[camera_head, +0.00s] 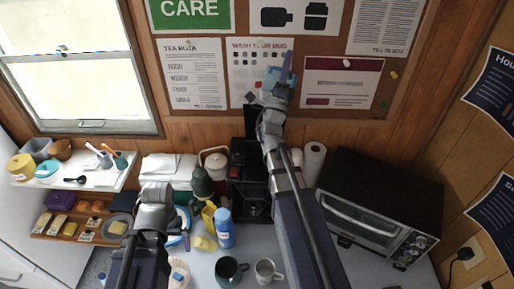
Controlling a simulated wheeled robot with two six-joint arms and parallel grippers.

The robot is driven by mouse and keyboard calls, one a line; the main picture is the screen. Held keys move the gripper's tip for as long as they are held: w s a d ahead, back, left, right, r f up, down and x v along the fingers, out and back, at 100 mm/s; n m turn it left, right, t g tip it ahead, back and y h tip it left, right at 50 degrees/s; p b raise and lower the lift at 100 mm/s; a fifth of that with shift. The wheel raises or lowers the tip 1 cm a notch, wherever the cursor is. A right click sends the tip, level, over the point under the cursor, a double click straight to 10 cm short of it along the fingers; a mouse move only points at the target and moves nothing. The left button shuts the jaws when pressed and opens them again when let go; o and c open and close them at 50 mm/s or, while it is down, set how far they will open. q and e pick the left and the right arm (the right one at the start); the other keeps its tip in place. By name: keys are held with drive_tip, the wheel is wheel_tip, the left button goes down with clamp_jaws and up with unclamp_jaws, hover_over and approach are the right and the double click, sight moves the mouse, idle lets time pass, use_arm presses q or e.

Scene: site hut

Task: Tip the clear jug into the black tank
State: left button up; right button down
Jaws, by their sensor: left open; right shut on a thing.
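My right gripper (277,82) is raised high in front of the notice board, shut on a see-through bluish thing (287,62) that looks like the clear jug. Most of it is hidden behind the gripper, so its tilt and contents cannot be told. The black coffee machine (242,172) stands at the back of the worktop, below the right gripper. A tall black part (251,122) rises at its rear; my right arm hides part of the machine, and I cannot make out the tank opening. My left gripper (157,192) is open and low at the left, apart from the machine.
A toaster oven (375,215) stands right of the machine, beside a paper roll (314,160). A blue bottle (224,228), a dark green mug (229,272) and a pale mug (266,270) stand in front. A white canister (213,160) is behind. Shelves (75,178) hold small items at left.

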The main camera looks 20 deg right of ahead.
use_arm(q)
drive_tip(key=shift+d+f, duration=0.15)
drive_tip(key=shift+f, duration=0.1)
use_arm(e)
drive_tip(key=shift+w+a+f+n+t+y, duration=0.1)
drive_tip(key=shift+w+a+n+t+y, duration=0.2)
drive_tip(key=shift+a+n+t+y, duration=0.5)
use_arm(q)
drive_tip(key=shift+s+d+f+b, duration=0.15)
drive_tip(key=shift+d+f+b, duration=0.1)
drive_tip(key=shift+d+b, duration=0.2)
use_arm(e)
drive_tip(key=shift+w+a+f+n+t+y, duration=0.15)
drive_tip(key=shift+n+t+y, duration=0.4)
drive_tip(key=shift+n, duration=0.65)
